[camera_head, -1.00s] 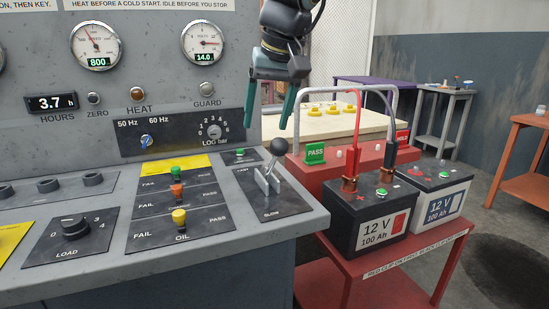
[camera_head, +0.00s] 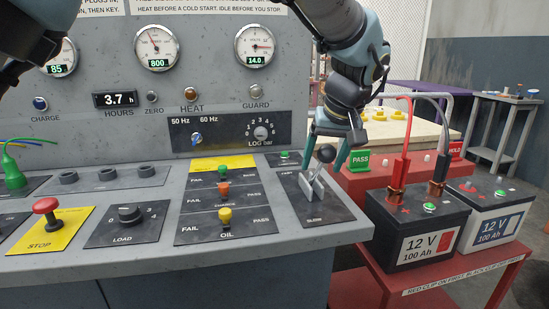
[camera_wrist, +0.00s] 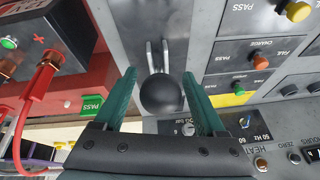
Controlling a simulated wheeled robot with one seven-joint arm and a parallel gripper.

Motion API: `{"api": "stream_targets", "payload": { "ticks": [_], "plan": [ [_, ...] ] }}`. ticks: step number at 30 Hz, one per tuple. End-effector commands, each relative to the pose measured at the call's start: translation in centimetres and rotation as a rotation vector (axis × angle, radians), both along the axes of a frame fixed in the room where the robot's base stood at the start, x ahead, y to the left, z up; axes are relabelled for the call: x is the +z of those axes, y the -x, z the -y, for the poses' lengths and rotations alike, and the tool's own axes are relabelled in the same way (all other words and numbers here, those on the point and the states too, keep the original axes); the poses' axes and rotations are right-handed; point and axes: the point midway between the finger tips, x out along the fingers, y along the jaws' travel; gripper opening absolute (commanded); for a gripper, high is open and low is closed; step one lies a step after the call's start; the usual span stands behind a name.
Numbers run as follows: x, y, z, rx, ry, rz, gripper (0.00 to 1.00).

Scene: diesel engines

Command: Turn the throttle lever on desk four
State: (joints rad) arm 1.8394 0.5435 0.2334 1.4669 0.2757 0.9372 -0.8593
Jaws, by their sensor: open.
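The throttle lever (camera_head: 326,153) has a dark ball knob on a pale forked bracket, on a dark plate marked "SLOW" at the right end of the grey desk (camera_head: 270,248). My gripper (camera_head: 327,160) has come down over it, with green fingers apart on either side of the knob in the head view. In the wrist view, the black knob (camera_wrist: 161,94) sits between the two open fingers (camera_wrist: 159,76), with a gap visible on both sides. The lever's shaft is mostly hidden behind the knob there. No desk number is readable.
Coloured test knobs (camera_head: 224,192) and a load dial (camera_head: 130,214) lie left of the lever. A red stop button (camera_head: 46,206) is farther left. Two 12 V batteries (camera_head: 420,228) with clips stand on a red stand to the right. The gauge panel (camera_head: 110,85) rises behind.

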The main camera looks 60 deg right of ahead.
Motion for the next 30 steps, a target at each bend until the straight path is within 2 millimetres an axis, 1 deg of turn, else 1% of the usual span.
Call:
{"api": "stream_targets", "payload": {
  "ticks": [8,9,27,28,30],
  "plan": [
    [-0.17,-0.07,0.04,0.0,0.0,0.0,0.73],
    [-0.17,-0.07,0.04,0.0,0.0,0.0,0.71],
    [-0.14,-0.06,0.03,0.0,0.0,0.0,0.03],
    [-0.13,-0.07,0.03,0.0,0.0,0.0,0.0],
    [-0.13,-0.07,0.03,0.0,0.0,0.0,0.0]
  ]
}}
